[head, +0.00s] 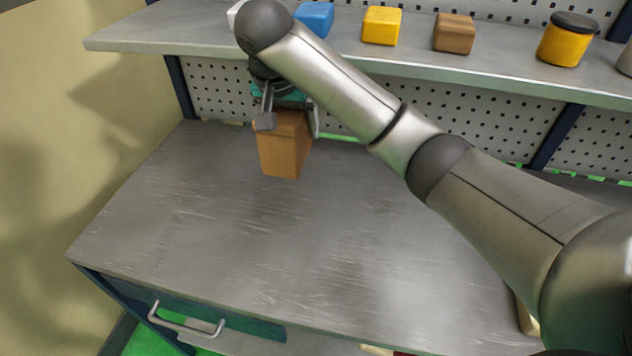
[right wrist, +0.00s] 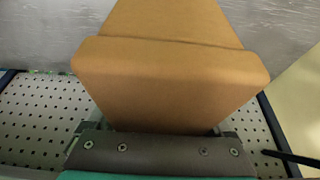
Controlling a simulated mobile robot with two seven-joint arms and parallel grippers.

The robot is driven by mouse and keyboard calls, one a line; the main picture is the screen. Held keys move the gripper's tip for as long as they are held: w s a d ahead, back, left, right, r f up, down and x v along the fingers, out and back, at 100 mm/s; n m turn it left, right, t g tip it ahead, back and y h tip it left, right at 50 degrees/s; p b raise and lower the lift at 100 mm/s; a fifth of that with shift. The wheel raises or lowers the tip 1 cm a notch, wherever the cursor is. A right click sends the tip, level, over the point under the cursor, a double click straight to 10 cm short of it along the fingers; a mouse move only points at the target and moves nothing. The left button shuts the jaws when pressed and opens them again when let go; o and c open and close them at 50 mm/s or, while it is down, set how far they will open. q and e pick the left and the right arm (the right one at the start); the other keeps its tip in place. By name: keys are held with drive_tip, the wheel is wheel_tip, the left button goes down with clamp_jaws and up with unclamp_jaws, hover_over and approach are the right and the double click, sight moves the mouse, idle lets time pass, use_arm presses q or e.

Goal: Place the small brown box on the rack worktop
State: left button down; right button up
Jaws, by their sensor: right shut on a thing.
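The small brown box (head: 284,150) is in my right gripper (head: 287,122), over the back left part of the rack worktop (head: 230,230) in the head view. The fingers are on either side of the box's upper part, and the gripper is shut on it. The box hangs roughly upright, its lower end close to the worktop; I cannot tell whether it touches. In the right wrist view the box (right wrist: 170,75) fills the middle, with the grey worktop (right wrist: 40,30) beyond it. My left gripper is not in view.
A shelf (head: 210,38) above the worktop holds a blue block (head: 315,18), a yellow block (head: 381,25), another brown block (head: 454,34) and a yellow jar (head: 567,42). A perforated panel (head: 400,110) stands behind. The worktop's middle and front are clear. A drawer handle (head: 185,322) sticks out in front.

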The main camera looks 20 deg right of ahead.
wheel_tip(320, 180, down, 18)
drive_tip(key=b, duration=0.4)
drive_tip(key=shift+f, duration=0.45)
drive_tip(key=o, duration=1.5)
drive_tip(key=shift+f, duration=0.15)
drive_tip(key=p+v, duration=0.3)
drive_tip(key=v, duration=0.9)
